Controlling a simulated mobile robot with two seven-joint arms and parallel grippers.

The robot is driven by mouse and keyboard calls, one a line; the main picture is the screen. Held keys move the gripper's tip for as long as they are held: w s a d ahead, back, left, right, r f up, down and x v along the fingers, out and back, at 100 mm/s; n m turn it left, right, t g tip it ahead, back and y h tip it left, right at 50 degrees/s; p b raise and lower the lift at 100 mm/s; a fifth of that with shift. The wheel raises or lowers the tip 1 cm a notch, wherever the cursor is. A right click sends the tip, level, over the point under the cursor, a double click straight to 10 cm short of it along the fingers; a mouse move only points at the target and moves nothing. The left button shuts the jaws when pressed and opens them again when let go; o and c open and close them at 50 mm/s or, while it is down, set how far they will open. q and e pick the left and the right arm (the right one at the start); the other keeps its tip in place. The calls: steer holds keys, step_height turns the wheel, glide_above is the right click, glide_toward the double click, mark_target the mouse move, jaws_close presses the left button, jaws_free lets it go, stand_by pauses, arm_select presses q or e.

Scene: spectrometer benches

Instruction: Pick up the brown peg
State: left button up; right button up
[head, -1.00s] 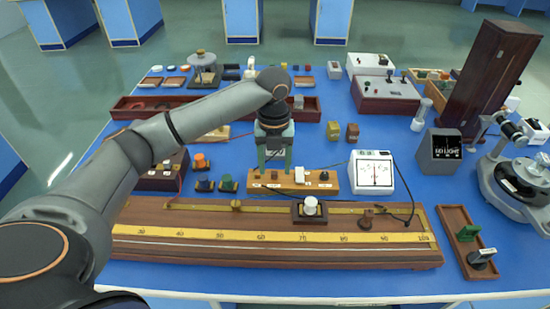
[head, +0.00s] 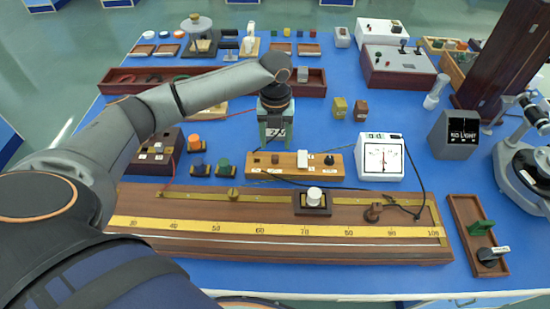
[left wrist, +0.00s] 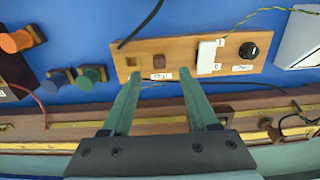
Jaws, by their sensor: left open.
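A small brown peg (head: 275,159) stands on a wooden board (head: 300,174) near the board's left end. In the left wrist view the brown peg (left wrist: 159,61) sits just beyond my fingertips, lined up with the gap between them. The wooden board (left wrist: 185,57) also carries a white switch, a black knob and a square recess left of the peg. My left gripper (head: 275,138) is open and empty, its two green fingers (left wrist: 159,75) apart and short of the peg in the picture. I see no contact with the peg. My right gripper is not in view.
A white meter (head: 381,157) stands right of the board, with dark cables around it. Blue, green and orange-topped pieces (head: 223,168) stand to the left. A long wooden rail with a yellow scale (head: 270,230) lies in front. A long dark tray (head: 135,85) lies behind.

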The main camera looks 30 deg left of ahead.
mark_target(275, 155)
arm_select(q)
step_height(275, 155, down, 6)
steer(key=shift+w+a+r, duration=0.1)
steer(key=shift+r, duration=0.05)
stand_by(0.3)
jaws_close()
stand_by(0.4)
